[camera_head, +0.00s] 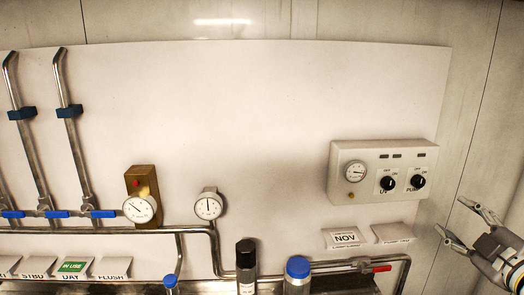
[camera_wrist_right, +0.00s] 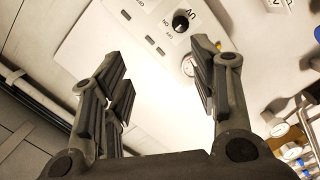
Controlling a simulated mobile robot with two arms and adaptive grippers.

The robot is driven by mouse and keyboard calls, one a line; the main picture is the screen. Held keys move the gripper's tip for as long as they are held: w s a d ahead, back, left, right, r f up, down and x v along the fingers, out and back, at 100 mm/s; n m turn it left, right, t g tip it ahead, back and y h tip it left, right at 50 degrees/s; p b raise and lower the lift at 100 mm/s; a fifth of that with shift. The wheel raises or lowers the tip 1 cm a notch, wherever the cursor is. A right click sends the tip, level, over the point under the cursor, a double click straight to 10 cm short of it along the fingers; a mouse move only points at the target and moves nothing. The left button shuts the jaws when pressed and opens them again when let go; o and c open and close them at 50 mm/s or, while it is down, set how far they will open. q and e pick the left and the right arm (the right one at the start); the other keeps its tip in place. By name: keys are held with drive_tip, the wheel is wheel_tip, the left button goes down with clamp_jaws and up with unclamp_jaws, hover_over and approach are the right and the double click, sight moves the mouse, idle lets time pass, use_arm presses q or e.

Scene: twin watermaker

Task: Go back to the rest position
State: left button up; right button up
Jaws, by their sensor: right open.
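My right gripper (camera_head: 462,222) is at the lower right of the head view, with its two fingers spread apart and nothing between them. It stands to the right of the white control box (camera_head: 384,171) and clear of it. In the right wrist view the open fingers (camera_wrist_right: 165,85) show large, with part of the control box (camera_wrist_right: 110,45) and a black knob (camera_wrist_right: 184,21) beyond them. My left gripper is not in the head view.
Two gauges (camera_head: 140,208) (camera_head: 208,206), pipes with blue valve handles (camera_head: 102,214) and a red handle (camera_head: 375,269) line the panel. Bottles (camera_head: 246,266) (camera_head: 297,272) stand at the bottom. The upper panel (camera_head: 230,110) is bare.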

drive_tip(key=s+a+f+m+g+h, duration=0.1)
drive_tip(key=s+f+m+g, duration=0.3)
drive_tip(key=f, duration=0.8)
drive_tip(key=s+f+m+g+h, duration=0.15)
drive_tip(key=s+f, duration=0.45)
drive_tip(key=f, duration=0.6)
drive_tip(key=s+a+f+m+g+y, duration=0.2)
drive_tip(key=s+a+f+g, duration=0.2)
drive_tip(key=s+a+f, duration=0.35)
drive_tip(key=s+a+f+m+g+y, duration=0.15)
drive_tip(key=s+a+f+g, duration=0.3)
drive_tip(key=s+a, duration=0.45)
wheel_tip(320, 180, down, 33)
drive_tip(key=a+b, duration=0.2)
drive_tip(key=b, duration=0.6)
use_arm(q)
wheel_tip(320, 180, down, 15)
drive_tip(key=b, duration=0.6)
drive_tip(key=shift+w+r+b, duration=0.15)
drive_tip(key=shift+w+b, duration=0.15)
drive_tip(key=shift+b, duration=0.1)
use_arm(e)
drive_tip(key=s+d+f+g, duration=0.1)
drive_tip(key=s+f, duration=0.8)
drive_tip(key=f, duration=0.3)
drive_tip(key=s+d+f+g, duration=0.1)
drive_tip(key=s+d+f, duration=0.1)
drive_tip(key=s+f, duration=0.7)
wheel_tip(320, 180, down, 4)
drive_tip(key=shift+h, duration=0.3)
